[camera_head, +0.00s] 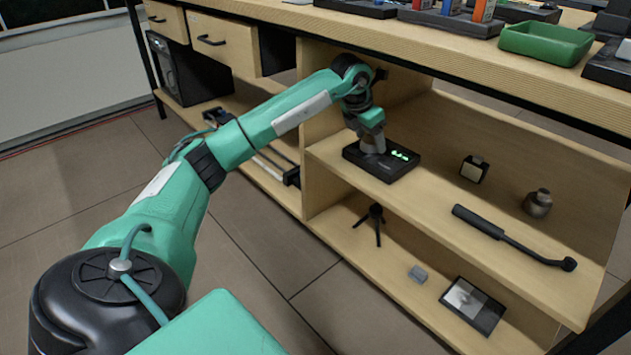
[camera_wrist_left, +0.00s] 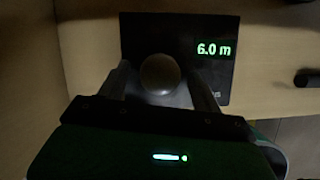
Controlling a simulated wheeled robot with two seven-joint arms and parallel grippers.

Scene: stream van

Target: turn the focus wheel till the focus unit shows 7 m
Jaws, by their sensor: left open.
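The focus unit (camera_head: 400,164) is a flat black box with a green display, on the upper shelf under the bench. In the left wrist view the focus unit (camera_wrist_left: 226,90) shows 6.0 m on its display. The round focus wheel (camera_wrist_left: 160,74) stands on it and is hidden in the head view by my gripper. My left gripper (camera_head: 372,148) points down over the unit. In the left wrist view its two open fingers (camera_wrist_left: 160,85) are on either side of the wheel; I cannot tell whether they touch it. My right gripper is not in view.
The bench top (camera_head: 440,45) overhangs my wrist.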

